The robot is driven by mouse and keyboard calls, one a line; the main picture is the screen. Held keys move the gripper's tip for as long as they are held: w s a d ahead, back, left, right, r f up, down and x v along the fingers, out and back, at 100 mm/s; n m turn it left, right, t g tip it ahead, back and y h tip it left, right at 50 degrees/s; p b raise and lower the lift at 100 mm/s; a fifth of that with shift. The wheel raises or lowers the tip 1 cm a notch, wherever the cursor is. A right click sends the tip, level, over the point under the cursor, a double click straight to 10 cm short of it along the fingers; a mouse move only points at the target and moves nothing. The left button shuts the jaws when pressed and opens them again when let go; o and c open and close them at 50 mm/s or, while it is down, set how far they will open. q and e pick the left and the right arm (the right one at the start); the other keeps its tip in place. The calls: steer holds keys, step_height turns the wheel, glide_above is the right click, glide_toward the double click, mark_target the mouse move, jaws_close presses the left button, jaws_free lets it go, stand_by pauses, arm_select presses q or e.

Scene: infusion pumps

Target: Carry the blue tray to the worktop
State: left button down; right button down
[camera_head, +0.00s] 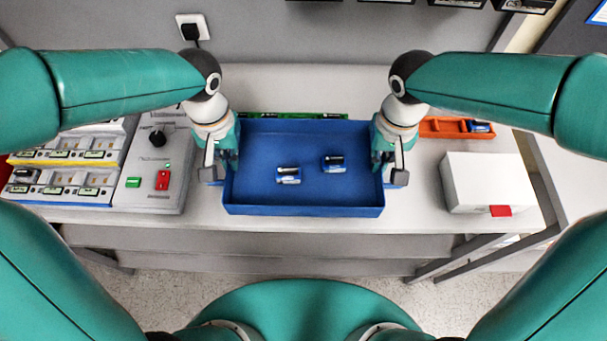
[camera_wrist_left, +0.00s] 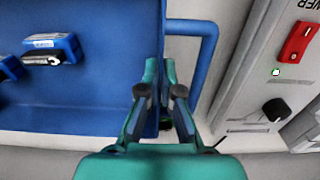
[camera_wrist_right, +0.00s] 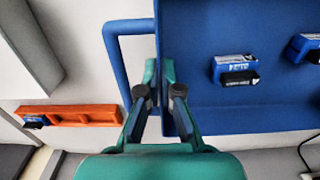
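The blue tray (camera_head: 300,203) is level over the light worktop (camera_head: 330,232), near its front edge. Whether it rests there or hangs slightly above is unclear. Two blue and dark batteries lie inside it, one left (camera_head: 288,175) and one right (camera_head: 333,163). Fingertips are partly hidden in the head view.
A grey control box (camera_head: 158,170) with a black knob and chargers (camera_head: 70,180) stand left of the tray. An orange tray (camera_head: 445,127) and a white box (camera_head: 485,183) are at right. A green board (camera_head: 290,115) lies behind the tray.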

mark_target(372, 174)
arm_select(q)
steer(key=shift+a+r, duration=0.1)
steer(key=shift+a, duration=0.05)
arm_select(e)
steer(key=shift+a+r, duration=0.1)
steer(key=shift+a, duration=0.05)
arm_select(q)
steer(key=shift+a+r+p, duration=0.1)
steer(key=shift+r+p, duration=0.15)
steer(key=shift+p, duration=0.05)
arm_select(e)
steer(key=shift+a+r, duration=0.1)
steer(key=shift+r, duration=0.15)
arm_select(q)
steer(key=shift+r+p, duration=0.65)
arm_select(e)
steer(key=shift+r, duration=0.65)
arm_select(q)
steer(key=shift+a+f, duration=0.1)
steer(key=shift+f, duration=0.1)
arm_select(e)
steer(key=shift+a+f, duration=0.1)
steer(key=shift+f, duration=0.1)
